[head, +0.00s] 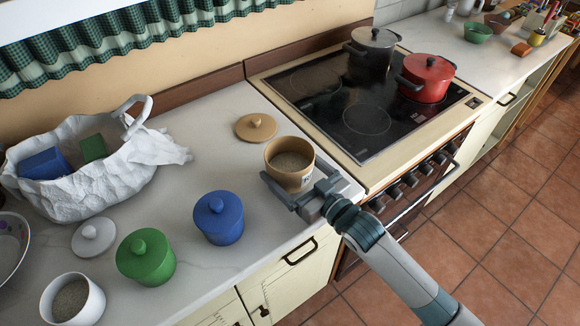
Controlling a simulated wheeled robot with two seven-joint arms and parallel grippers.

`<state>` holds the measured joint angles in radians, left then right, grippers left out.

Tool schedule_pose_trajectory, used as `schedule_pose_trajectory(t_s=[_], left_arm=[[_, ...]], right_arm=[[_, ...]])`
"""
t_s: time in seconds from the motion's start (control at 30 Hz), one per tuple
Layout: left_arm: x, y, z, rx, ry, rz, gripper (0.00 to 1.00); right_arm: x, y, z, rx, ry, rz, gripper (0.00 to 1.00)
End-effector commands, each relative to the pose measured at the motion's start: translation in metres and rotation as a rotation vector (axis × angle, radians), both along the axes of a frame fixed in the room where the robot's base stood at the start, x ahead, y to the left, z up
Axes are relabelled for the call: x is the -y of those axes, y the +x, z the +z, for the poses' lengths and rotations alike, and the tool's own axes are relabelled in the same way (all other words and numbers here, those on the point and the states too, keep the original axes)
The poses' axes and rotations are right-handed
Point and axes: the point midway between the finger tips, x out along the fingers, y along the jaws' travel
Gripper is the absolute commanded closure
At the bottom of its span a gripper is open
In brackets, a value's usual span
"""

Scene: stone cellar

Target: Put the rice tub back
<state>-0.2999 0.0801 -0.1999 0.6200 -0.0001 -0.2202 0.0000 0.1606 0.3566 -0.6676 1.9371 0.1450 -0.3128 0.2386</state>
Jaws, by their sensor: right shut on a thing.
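The rice tub looks to be the open tan tub (278,179) with grainy contents, upright at the counter's right end by the stove. My right gripper (296,196) is shut on it from the front right, its fingers at the tub's sides. A tan lid (256,127) with a knob lies on the counter behind the tub. A blue lidded tub (218,218) and a green lidded tub (146,257) stand to the left. An open white tub (72,300) with grainy contents stands at the front left, its white lid (94,237) lying behind it. My left gripper is not in view.
A white cloth bag (95,185) holding a blue box and a green box is at the left. A stove (340,120) adjoins the counter, with a red pot (425,78) and a grey pot (373,48). The counter's middle (205,165) is clear.

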Motion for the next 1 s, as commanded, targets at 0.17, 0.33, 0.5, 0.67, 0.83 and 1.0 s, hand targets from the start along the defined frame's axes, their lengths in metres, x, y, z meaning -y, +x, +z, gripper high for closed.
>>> schedule_pose_trajectory(t_s=[0.17, 0.33, 0.5, 0.67, 0.83, 1.0], left_arm=[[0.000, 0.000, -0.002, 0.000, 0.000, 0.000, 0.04], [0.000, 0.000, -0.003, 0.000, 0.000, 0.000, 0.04], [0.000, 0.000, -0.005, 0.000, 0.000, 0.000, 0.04], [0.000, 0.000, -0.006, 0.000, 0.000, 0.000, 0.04], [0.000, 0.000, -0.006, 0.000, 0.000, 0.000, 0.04], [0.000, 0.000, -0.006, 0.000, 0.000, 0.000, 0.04]], right_arm=[[0.000, 0.000, -0.002, 0.002, 0.001, 0.000, 0.44], [0.000, 0.000, -0.005, 0.002, 0.001, 0.000, 0.44], [0.000, 0.000, -0.008, 0.002, 0.001, 0.000, 0.44], [0.000, 0.000, -0.010, 0.002, 0.001, 0.000, 0.44], [0.000, 0.000, -0.011, 0.002, 0.001, 0.000, 0.00], [0.000, 0.000, -0.013, -0.001, -0.001, 0.000, 0.00]])
